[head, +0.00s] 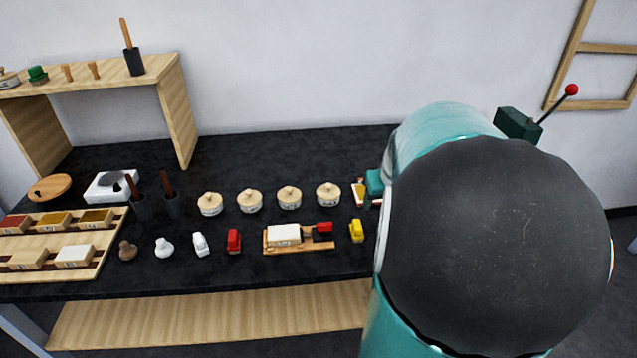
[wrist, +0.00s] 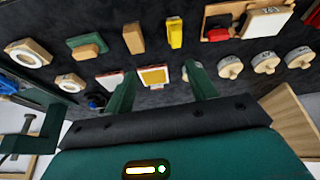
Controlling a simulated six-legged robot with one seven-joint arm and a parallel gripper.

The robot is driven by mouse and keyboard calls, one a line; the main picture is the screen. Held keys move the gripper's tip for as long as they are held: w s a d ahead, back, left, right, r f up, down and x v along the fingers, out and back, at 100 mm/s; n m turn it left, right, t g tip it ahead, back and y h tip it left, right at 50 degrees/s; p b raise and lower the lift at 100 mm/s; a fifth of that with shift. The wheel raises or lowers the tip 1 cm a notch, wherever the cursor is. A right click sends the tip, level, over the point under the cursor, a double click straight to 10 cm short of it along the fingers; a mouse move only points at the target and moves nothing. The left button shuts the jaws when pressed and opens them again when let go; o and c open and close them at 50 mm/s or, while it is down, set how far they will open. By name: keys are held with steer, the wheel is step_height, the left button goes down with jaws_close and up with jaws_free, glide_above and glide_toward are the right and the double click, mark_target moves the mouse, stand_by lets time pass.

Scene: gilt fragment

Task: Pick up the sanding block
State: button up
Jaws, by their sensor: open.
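No block is clearly marked as the sanding block. In the wrist view, a green-topped block with a tan base (wrist: 88,46) and a plain tan wooden block (wrist: 133,38) lie on the dark bench, and I cannot tell for sure which it is. My gripper (wrist: 161,74) is open, with its two green fingers pointing at the bench. A yellow-and-white framed piece (wrist: 155,77) shows between the fingers, and nothing appears held. Both blocks lie beyond the fingertips, toward the upper left. In the head view my arm hides this part of the bench.
Lidded pots (head: 289,197) stand in a row on the bench (head: 300,160). A yellow toy-like piece (head: 356,230) and a wooden tray with a white block (head: 284,235) lie in front of them. A ring-shaped roll (wrist: 28,53) is at the wrist view's left. A wooden shelf (head: 178,110) stands back left.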

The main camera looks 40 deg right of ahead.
steer(key=shift+m, duration=0.4)
steer(key=d+f, duration=0.2)
steer(key=f, duration=0.1)
steer(key=d+f, duration=0.2)
steer(key=f, duration=0.1)
steer(key=d+f, duration=0.2)
steer(key=f, duration=0.1)
steer(key=shift+w+d+f, duration=0.3)
steer(key=shift+w+f, duration=0.1)
steer(key=shift+x, duration=2.75)
steer(key=shift+s, duration=0.15)
steer(key=shift+c, duration=0.3)
steer(key=c, duration=1)
